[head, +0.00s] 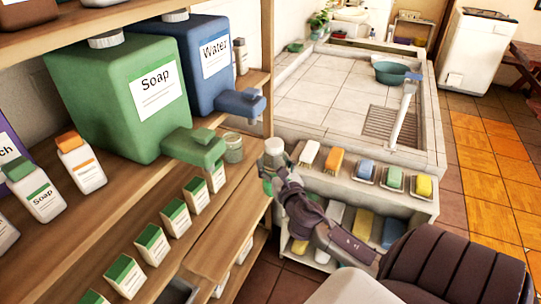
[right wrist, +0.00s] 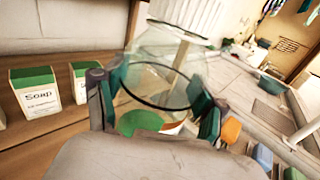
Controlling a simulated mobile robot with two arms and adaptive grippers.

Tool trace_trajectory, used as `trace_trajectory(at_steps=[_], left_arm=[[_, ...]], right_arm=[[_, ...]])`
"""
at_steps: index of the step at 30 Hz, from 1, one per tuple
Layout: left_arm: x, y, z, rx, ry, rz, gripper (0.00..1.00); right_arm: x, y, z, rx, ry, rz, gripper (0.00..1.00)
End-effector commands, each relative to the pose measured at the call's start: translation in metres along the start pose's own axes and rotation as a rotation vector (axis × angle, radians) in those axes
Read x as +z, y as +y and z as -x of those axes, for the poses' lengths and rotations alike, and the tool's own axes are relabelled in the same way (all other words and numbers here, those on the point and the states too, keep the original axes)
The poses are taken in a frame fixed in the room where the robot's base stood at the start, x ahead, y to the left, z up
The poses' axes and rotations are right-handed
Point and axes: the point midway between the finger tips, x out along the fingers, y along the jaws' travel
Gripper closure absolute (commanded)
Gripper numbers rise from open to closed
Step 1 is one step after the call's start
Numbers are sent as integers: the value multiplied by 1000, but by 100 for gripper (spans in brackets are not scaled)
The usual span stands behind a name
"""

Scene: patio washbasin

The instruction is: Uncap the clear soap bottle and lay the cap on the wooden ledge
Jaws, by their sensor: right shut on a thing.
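My right gripper (head: 272,182) is shut around a clear bottle (head: 270,163) just off the shelf's right end. A pale grey-white cap (head: 273,147) appears to sit on top of it. In the right wrist view the see-through bottle (right wrist: 155,88) stands between both fingers (right wrist: 158,105), with a dark ring around it and green showing low down. My left gripper is not in view.
A large green Soap dispenser (head: 110,100) and blue Water dispenser (head: 205,45) stand on the shelf, with taps jutting out. A small glass jar (head: 233,148) stands near them. Several green-and-white soap boxes (head: 153,241) line the ledge. Brushes and sponges (head: 367,170) fill the low rack.

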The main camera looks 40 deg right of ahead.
Motion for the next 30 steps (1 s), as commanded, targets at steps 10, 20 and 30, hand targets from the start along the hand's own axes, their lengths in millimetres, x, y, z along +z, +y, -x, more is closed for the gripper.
trace_trajectory(at_steps=[10, 20, 30], left_arm=[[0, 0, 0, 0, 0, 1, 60], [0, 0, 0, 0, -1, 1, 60], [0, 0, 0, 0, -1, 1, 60]], right_arm=[[1, 0, 0, 0, -2, 0, 78], [1, 0, 0, 0, -2, 0, 92], [-6, 50, 40, 99, 1, 0, 92]])
